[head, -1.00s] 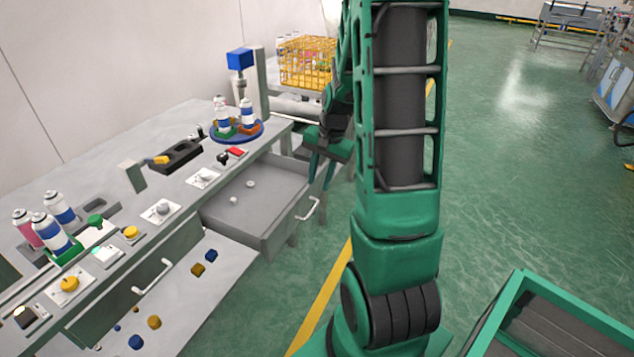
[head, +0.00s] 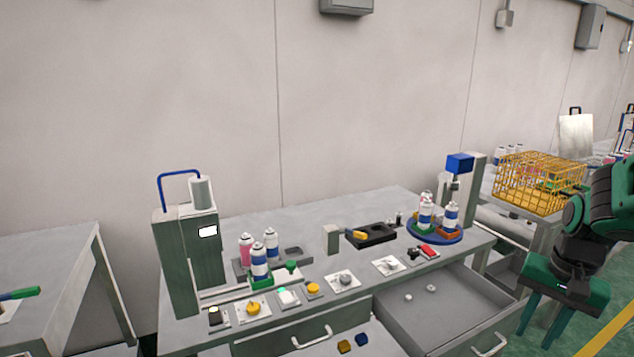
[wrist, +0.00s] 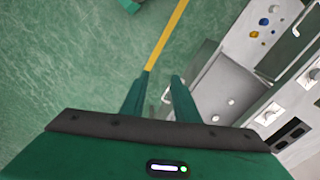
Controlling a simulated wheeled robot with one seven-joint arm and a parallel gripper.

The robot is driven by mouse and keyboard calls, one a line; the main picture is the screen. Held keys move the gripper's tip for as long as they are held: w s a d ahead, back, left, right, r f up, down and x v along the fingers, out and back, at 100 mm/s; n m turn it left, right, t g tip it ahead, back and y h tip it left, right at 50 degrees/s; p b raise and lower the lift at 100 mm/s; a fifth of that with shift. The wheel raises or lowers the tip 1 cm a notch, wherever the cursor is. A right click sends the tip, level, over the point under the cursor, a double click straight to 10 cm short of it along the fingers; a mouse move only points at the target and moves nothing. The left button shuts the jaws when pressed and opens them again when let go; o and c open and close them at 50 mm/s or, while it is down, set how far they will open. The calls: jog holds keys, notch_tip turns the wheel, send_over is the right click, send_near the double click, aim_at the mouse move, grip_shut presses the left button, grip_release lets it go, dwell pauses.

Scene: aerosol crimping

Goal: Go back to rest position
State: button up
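My gripper (head: 545,322) is at the right of the head view, to the right of the open drawer and pointing down. Its two green fingers are spread apart with nothing between them. In the wrist view the fingers (wrist: 156,95) also stand apart, with the green floor and a yellow line behind them. The open drawer (head: 455,312) of the workbench (head: 330,210) holds a few small pale pieces.
A yellow wire basket (head: 540,182) stands on a bench behind my arm. Spray cans (head: 259,262) and a blue turntable (head: 432,236) with cans stand on the workbench. A lower drawer (head: 322,345) is also open. Free green floor (wrist: 80,65) shows in the wrist view.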

jog(key=s+a+r+n, duration=0.1)
jog(key=s+a+r, duration=0.1)
jog(key=s, duration=0.4)
jog(key=s+a+r+n, duration=0.1)
jog(key=s+a+n, duration=0.1)
jog(key=s, duration=0.4)
jog(key=shift+a+r+n+g, duration=0.3)
jog(key=shift+a+r+g, duration=0.1)
jog(key=shift+a, duration=0.4)
jog(key=shift+w+f, duration=0.25)
jog(key=shift+w, duration=0.3)
